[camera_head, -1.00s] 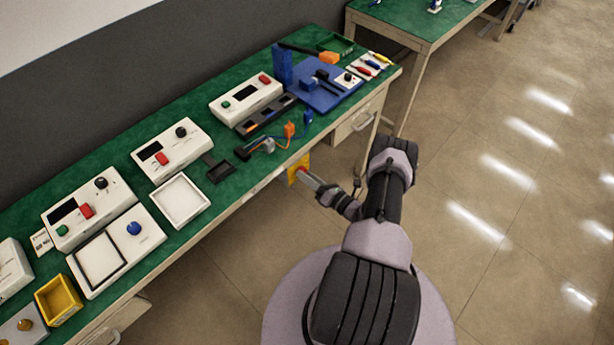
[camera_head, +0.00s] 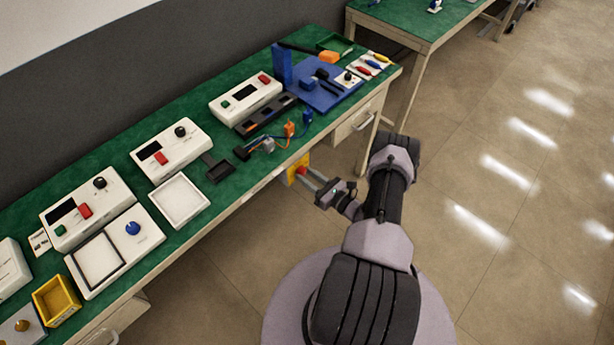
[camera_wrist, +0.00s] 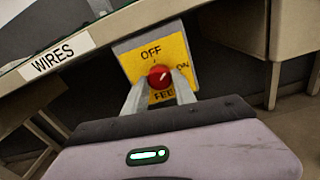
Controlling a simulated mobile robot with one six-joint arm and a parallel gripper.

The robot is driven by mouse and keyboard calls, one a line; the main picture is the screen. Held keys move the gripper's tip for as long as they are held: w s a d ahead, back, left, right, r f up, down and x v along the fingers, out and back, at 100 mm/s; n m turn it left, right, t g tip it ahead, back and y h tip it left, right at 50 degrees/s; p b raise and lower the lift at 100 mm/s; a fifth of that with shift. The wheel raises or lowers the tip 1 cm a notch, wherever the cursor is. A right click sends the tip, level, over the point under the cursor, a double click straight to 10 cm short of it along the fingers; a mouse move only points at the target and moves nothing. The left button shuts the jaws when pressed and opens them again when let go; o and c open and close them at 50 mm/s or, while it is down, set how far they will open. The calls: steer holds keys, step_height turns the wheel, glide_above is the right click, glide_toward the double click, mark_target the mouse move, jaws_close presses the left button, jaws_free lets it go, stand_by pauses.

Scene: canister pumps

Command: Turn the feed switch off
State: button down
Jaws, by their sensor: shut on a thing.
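The feed switch is a yellow plate (camera_head: 291,176) with a red knob (camera_head: 302,171), under the front edge of the green-topped bench. In the wrist view the yellow plate (camera_wrist: 178,47) reads OFF at the top, ON at the right and FEED at the bottom, partly hidden. The round red knob (camera_wrist: 159,77) has a white mark that seems to slant up and right, toward ON. My gripper (camera_wrist: 160,83) has one finger on each side of the knob and is shut on it. In the head view my gripper (camera_head: 308,175) reaches the knob from the right.
A drawer cabinet (camera_head: 356,122) stands under the bench to the right. White control boxes (camera_head: 172,150), trays and wires lie on the bench top (camera_head: 225,165). The floor around my base is open.

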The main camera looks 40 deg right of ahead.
steer(key=n, duration=0.5)
steer(key=n+p, duration=0.1)
steer(key=n, duration=0.3)
steer(key=shift+n+h, duration=0.3)
steer(key=shift+n, duration=0.1)
stand_by(0.4)
steer(key=c, duration=1)
jaws_free()
steer(key=shift+s+r, duration=0.1)
steer(key=shift+s, duration=0.05)
steer(key=s+p, duration=0.1)
steer(key=s, duration=0.4)
steer(key=s+d+p, duration=0.1)
steer(key=s, duration=0.5)
steer(key=s+p, duration=0.1)
steer(key=s, duration=0.5)
steer(key=shift+d+r, duration=0.2)
steer(key=shift+r, duration=0.05)
